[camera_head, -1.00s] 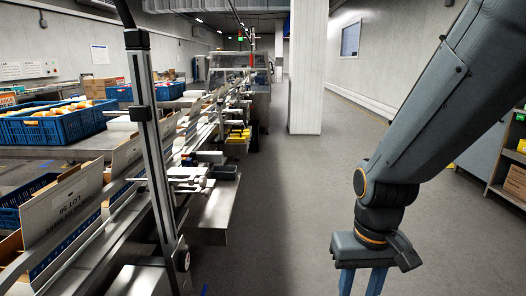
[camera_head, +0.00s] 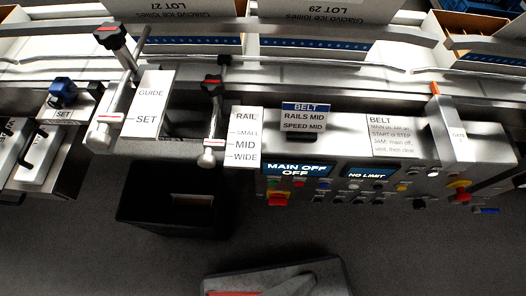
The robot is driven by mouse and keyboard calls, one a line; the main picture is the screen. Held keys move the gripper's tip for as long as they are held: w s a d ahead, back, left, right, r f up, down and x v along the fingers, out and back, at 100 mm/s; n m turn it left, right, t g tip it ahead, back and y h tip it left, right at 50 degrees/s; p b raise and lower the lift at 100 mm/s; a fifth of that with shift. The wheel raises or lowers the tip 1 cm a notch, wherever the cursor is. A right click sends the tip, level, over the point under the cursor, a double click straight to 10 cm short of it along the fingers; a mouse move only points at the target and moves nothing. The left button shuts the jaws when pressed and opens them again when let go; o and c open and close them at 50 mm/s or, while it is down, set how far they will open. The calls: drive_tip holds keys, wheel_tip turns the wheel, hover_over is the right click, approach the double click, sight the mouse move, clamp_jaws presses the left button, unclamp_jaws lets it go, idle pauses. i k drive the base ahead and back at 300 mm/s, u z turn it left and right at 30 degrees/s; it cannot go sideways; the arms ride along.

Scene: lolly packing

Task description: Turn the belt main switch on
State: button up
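The belt control panel (camera_head: 340,178) runs along the front of the machine. Its left display (camera_head: 297,169) reads MAIN OFF, OFF. Below the displays are several small coloured buttons and knobs. A red control (camera_head: 278,198) sits at the panel's lower left, and a red and yellow control (camera_head: 460,191) sits at its right. Their labels are too small to read, so I cannot tell which one is the belt main switch. My gripper is not in view.
A second display (camera_head: 367,173) reads NO LIMIT. A BELT instruction plate (camera_head: 395,136) is above it. A black open bin (camera_head: 172,204) stands left of the panel. The floor in front of the panel is largely clear.

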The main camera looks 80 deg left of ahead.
sight(275, 199)
drive_tip(key=u, duration=2.3)
drive_tip(key=k, duration=1)
drive_tip(key=u, duration=0.85)
